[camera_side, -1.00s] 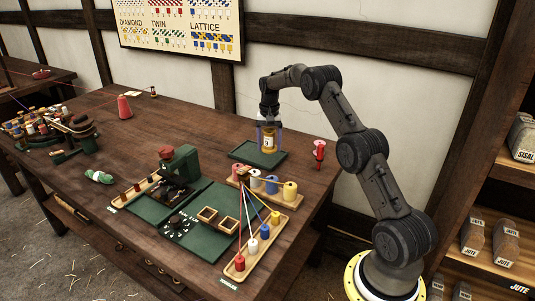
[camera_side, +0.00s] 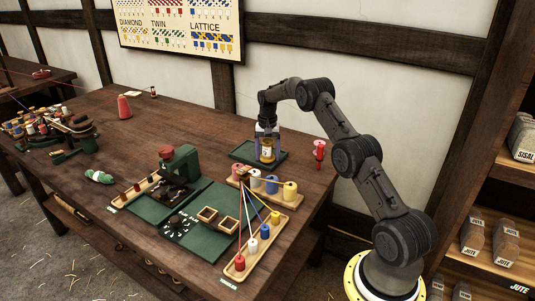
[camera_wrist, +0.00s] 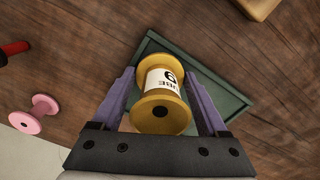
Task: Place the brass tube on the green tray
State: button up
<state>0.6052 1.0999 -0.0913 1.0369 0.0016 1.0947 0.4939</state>
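The brass tube (camera_side: 267,153) is a gold spool with a white label. It is upright between the two fingers of my gripper (camera_side: 267,150). In the wrist view the tube (camera_wrist: 160,100) stands between the purple fingers of my gripper (camera_wrist: 161,75), which look shut on it. The green tray (camera_side: 240,151) is directly below, a flat dark green rectangle with a raised rim. It also shows behind the tube in the wrist view (camera_wrist: 232,98). The tube's lower end is at or just above the tray floor, toward its right side; contact cannot be told.
A green braiding machine (camera_side: 180,165) stands to the left.

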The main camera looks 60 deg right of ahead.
jog(key=shift+o, duration=1.4)
